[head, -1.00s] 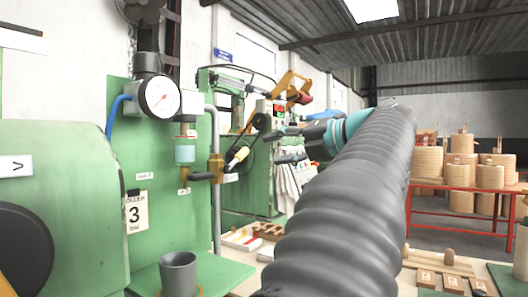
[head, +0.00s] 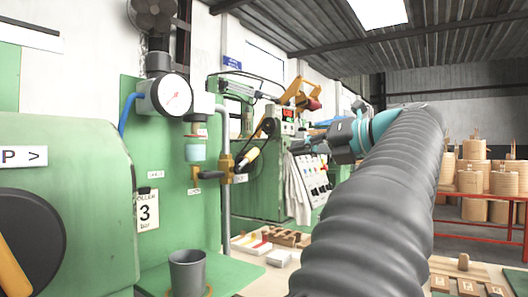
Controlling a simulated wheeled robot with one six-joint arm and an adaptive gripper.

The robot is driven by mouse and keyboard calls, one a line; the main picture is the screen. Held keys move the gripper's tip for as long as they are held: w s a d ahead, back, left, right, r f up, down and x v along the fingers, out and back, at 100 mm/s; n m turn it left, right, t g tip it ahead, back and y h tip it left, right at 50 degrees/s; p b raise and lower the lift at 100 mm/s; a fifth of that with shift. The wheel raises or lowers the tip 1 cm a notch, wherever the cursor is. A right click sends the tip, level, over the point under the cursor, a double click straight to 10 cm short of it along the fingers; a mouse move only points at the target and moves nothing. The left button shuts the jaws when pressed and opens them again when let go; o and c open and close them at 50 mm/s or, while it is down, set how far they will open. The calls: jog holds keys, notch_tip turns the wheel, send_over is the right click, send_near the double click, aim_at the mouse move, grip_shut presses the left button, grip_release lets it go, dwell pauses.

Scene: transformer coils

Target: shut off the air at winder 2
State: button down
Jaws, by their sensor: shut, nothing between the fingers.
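A brass valve (head: 226,167) sits on the grey air pipe, with a dark lever (head: 209,175) reaching left from it, roughly level. To its left are a round white pressure gauge (head: 172,95) with a red needle and a clear teal bowl (head: 195,151) under a regulator. My gripper (head: 298,146) is right of the valve, apart from it, pointing left. It is shut and empty; its fingertips are small and dark against the machine behind. The small labels by the valve are too small to read, so I cannot tell which winder it serves.
A green housing (head: 70,200) fills the left. A grey cup (head: 187,272) stands on the green shelf below the gauge. Behind stands a green machine with an orange arm (head: 298,92). Wooden blocks (head: 283,237) lie on the bench.

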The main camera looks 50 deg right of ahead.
jog(key=n, duration=0.6)
notch_tip(320, 180, up, 4)
jog(key=m+t+y, duration=0.1)
jog(key=m+y, duration=0.1)
jog(key=m, duration=2.5)
send_over(247, 160)
jog(key=s, duration=0.3)
jog(key=shift+w+d+f, duration=0.15)
jog(key=shift+d+f, duration=0.15)
jog(key=shift+f, duration=0.3)
jog(key=shift+w+d+f, duration=0.15)
jog(key=shift+d+f, duration=0.1)
jog(key=shift+f, duration=0.35)
jog(key=shift+w+d+f, duration=0.15)
jog(key=shift+d+f, duration=0.15)
jog(key=shift+f, duration=0.3)
